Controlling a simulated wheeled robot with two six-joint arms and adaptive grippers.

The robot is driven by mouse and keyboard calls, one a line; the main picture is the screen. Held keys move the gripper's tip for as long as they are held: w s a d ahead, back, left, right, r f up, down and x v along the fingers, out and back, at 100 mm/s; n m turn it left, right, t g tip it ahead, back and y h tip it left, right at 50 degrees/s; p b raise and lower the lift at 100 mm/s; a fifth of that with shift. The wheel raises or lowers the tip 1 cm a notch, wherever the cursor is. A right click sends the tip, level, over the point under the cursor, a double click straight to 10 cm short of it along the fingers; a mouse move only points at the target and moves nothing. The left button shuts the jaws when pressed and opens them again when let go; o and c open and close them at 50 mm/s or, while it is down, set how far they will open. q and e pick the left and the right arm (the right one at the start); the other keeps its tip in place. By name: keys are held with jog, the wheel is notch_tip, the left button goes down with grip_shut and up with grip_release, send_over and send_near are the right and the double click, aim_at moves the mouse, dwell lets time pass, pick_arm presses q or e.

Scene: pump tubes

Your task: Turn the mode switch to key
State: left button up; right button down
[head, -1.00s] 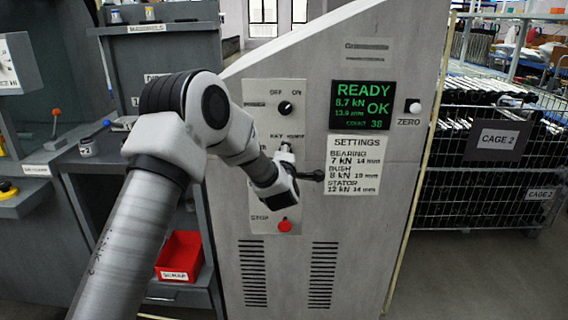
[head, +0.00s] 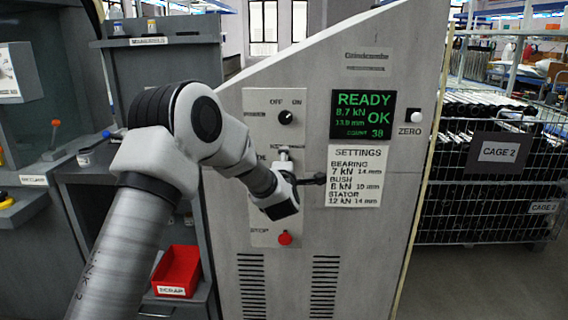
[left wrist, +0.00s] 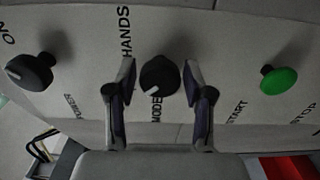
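The mode switch is a round black knob with a pale pointer line (left wrist: 158,77). In the left wrist view the line is at its lower left edge, near the word MODE. HANDS is printed beside the knob; the word KEY cannot be read there. My left gripper (left wrist: 160,98) is open, one finger on each side of the knob, with small gaps showing. In the head view my left gripper (head: 297,168) is in front of the panel's middle and hides the mode switch. My right gripper is not in view.
The black power knob (left wrist: 30,72) and green start button (left wrist: 278,80) flank the mode switch. A red stop button (head: 284,238) is lower on the panel. A screen (head: 362,115) reads READY, OK. A red scrap bin (head: 177,270) stands at lower left.

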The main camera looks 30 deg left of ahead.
pick_arm(q)
jog(key=v, duration=1.2)
